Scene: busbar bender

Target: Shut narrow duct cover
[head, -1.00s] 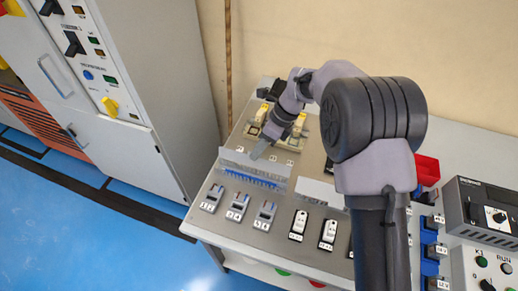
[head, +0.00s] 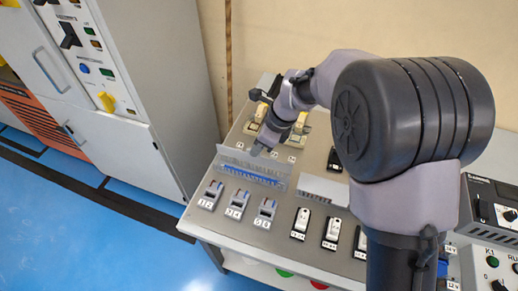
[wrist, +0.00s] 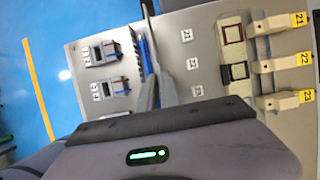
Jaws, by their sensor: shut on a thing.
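The duct (head: 280,184) with the blue wiring (head: 250,175) lies on the sloping grey panel. Its pale grey cover (head: 232,155) stands raised along the far side, leaving the blue wiring exposed. My gripper (head: 257,150) reaches down from the far side to the cover's upper edge and is shut on it. In the wrist view my gripper's fingers (wrist: 158,78) are close together beside the blue wiring (wrist: 148,58). The cover shows there nearly edge-on, and the fingers partly hide it.
A second grey duct (head: 322,190) lies to the right. Several numbered switches (head: 239,199) stand in front of the ducts. Fuse-like blocks with yellow tags (wrist: 283,62) stand behind. A tall grey cabinet (head: 150,110) is at the left.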

